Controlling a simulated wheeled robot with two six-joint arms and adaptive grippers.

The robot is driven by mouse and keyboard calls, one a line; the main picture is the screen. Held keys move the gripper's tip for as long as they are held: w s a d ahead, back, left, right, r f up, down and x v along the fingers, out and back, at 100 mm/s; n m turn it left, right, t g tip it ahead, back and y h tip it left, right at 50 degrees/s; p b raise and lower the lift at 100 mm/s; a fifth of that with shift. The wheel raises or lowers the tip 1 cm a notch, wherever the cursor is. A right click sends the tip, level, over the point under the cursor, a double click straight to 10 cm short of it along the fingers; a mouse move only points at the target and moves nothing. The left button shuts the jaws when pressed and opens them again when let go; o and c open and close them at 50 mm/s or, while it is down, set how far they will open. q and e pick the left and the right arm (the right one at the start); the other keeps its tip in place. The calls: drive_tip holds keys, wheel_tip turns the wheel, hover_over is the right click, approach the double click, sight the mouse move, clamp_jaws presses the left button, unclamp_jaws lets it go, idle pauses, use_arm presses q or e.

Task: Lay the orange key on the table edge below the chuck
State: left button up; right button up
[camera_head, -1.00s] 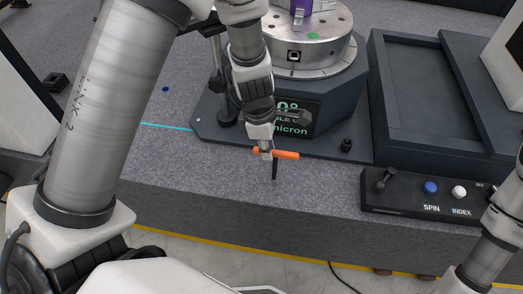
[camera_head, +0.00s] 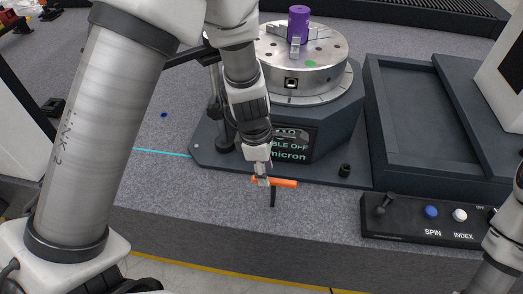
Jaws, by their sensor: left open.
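The orange key (camera_head: 284,183) has a bar-shaped orange handle and a dark shaft. It appears to lie on the grey granite table (camera_head: 210,190), in front of the chuck's base, with the shaft toward the front edge. My left gripper (camera_head: 262,180) is open, its fingertips at the left end of the handle. I cannot tell whether they touch it. The round metal chuck (camera_head: 324,65) stands behind, with a purple cylinder (camera_head: 298,22) upright among its jaws. My right gripper is out of view.
A display (camera_head: 292,147) reading "TABLE OFF" is on the dark chuck base (camera_head: 345,125). A control box (camera_head: 400,227) with a blue and a white button stands at right. A dark tray (camera_head: 376,110) is behind it. Granite left of the key is clear.

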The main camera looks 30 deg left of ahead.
use_arm(q)
wheel_tip(320, 180, up, 9)
drive_tip(key=a+p, duration=0.1)
drive_tip(key=p, duration=0.1)
drive_tip(key=shift+s+a+r, duration=0.15)
drive_tip(key=shift+s+a, duration=0.05)
drive_tip(key=shift+s, duration=0.05)
